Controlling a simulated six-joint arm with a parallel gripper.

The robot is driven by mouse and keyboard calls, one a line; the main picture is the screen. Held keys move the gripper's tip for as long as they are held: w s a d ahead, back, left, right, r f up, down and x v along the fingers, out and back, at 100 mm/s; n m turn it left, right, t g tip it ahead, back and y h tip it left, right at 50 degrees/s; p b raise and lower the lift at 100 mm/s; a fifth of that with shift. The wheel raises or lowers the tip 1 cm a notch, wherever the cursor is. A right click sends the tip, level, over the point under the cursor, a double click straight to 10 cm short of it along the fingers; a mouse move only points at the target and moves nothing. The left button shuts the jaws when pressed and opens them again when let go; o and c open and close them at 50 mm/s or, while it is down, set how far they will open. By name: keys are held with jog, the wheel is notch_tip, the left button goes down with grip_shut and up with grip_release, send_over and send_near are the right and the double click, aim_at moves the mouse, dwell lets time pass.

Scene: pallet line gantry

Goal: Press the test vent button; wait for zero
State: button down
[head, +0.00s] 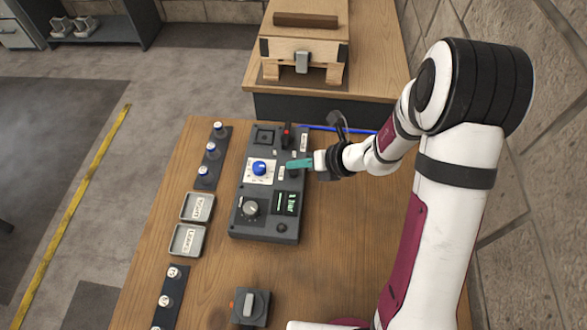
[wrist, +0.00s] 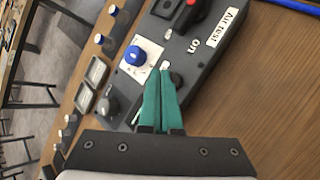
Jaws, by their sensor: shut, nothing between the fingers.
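The dark grey test panel (head: 268,225) lies on the wooden bench, with a blue knob (head: 260,168) on a white plate, a red-handled lever (head: 287,135), a dark rotary knob (head: 250,208) and a small lit display (head: 286,202) with blurred text. My gripper (head: 291,165) has teal fingers, shut and empty, over the panel's right part beside the blue knob. In the wrist view the fingertips (wrist: 164,72) are at a small pale spot right of the blue knob (wrist: 136,56); contact cannot be told. A label reading "Air test" (wrist: 222,27) is near the lever. A vent button is not clearly identifiable.
Two labelled metal trays (head: 187,240) and strips with several knobs (head: 207,172) lie left of the panel. A grey switch box (head: 250,307) sits in front. A wooden crate (head: 303,50) stands behind, and a blue hose (head: 340,129) runs right from the panel.

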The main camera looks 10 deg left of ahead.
jog(key=shift+r, duration=2.5)
notch_tip(320, 180, up, 4)
jog(key=n+g, duration=0.1)
jog(key=n, duration=0.4)
send_over(293, 191)
jog(key=s+r+n+g, duration=0.1)
jog(key=s+r+n, duration=0.3)
jog(key=s+n, duration=0.2)
jog(key=s+d+n+g+h, duration=0.1)
jog(key=s+d+n+h, duration=0.2)
jog(key=s+d+n, duration=0.2)
jog(key=s+d+r+n+g+h, duration=0.1)
jog(key=s+d+n+h, duration=0.2)
jog(key=s+d+n, duration=0.3)
jog(key=s+n, duration=0.4)
jog(key=shift+s+r+h, duration=0.25)
jog(key=shift+s+h, duration=0.05)
jog(key=shift+s, duration=0.1)
